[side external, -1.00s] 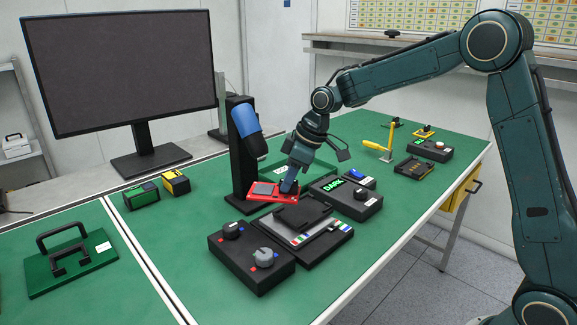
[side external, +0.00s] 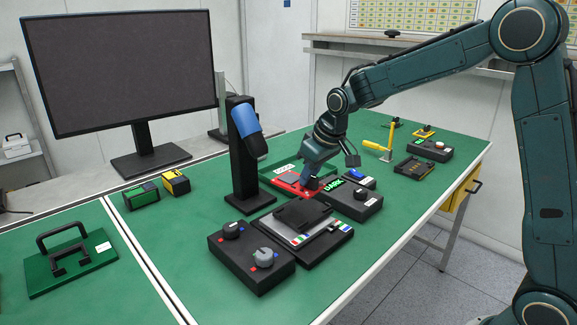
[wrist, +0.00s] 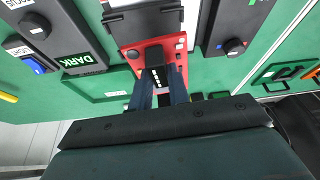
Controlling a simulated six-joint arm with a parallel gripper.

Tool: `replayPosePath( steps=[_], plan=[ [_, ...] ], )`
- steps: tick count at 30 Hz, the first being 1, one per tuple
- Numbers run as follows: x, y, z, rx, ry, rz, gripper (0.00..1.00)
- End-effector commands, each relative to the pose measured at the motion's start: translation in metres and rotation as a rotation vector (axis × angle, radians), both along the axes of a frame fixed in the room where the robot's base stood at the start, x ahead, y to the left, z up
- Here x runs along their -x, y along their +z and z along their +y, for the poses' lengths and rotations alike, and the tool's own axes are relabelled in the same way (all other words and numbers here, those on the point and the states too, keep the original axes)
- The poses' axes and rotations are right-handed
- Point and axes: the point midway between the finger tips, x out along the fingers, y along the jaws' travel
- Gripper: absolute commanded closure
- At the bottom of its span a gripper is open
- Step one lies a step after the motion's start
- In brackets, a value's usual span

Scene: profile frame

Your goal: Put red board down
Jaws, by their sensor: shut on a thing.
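The red board (side external: 287,184) is a flat red plate with a grey patch, in the middle of the table in the side view. In the wrist view the red board (wrist: 153,52) shows small buttons and a dark block. My gripper (side external: 307,183) is shut on the red board, with both fingers (wrist: 160,88) at its near end in the wrist view. The board is over or at a shallow green tray (side external: 266,168) with a white label. I cannot tell whether the board touches the surface below, as my fingers and nearby boxes hide its underside.
A black stand with a blue top (side external: 246,122) rises just left of the board. The DARK box (side external: 349,199) is close on the right. A black fixture with a grey plate (side external: 311,228) and a knob box (side external: 250,257) lie in front.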

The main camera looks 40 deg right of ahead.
Motion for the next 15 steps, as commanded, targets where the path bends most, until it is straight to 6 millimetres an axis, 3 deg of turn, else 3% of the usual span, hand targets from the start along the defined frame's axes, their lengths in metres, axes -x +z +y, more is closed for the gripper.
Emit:
replayPosePath(
  steps=[15],
  plan=[
    [-0.055,0.036,-0.043,-0.004,-0.234,-0.005,1.00]
  ],
)
